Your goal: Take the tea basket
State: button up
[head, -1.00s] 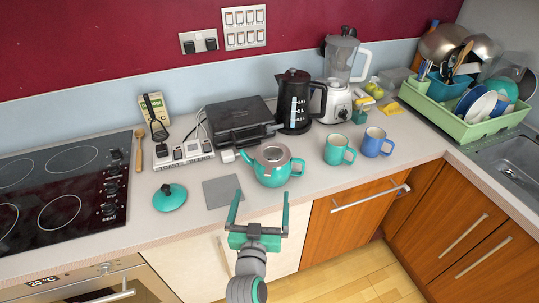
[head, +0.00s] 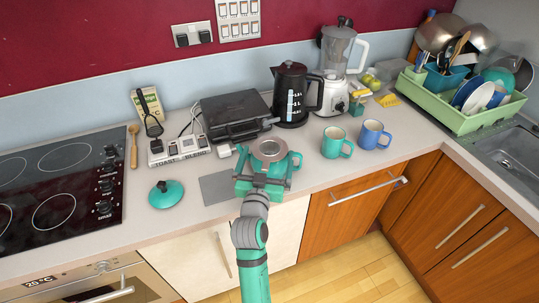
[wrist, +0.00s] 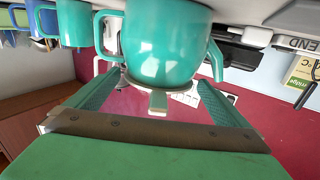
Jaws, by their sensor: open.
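The tea basket (head: 269,148) is a grey metal strainer with a round rim, sitting in the top of the turquoise teapot (head: 292,159). The teapot stands on the counter near its front edge, its lid off. In the wrist view, which is upside down, the teapot (wrist: 165,42) fills the upper middle, and a pale tab (wrist: 158,102) sticks out at its rim. My gripper (head: 266,181) is open at the near side of the teapot. In the wrist view, the fingers (wrist: 158,88) are spread either side of the tab, with nothing held. The basket's inside is hard to make out.
The turquoise lid (head: 166,194) and a grey mat (head: 218,187) lie to the left. A turquoise mug (head: 335,144) and a blue mug (head: 371,136) stand to the right. A black kettle (head: 291,96) and a sandwich press (head: 236,116) stand behind.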

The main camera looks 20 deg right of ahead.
aim_at(268, 157)
jog(key=shift+x, duration=1.6)
jog(key=shift+f, duration=0.1)
jog(key=c, duration=0.9)
jog(key=shift+c, duration=0.2)
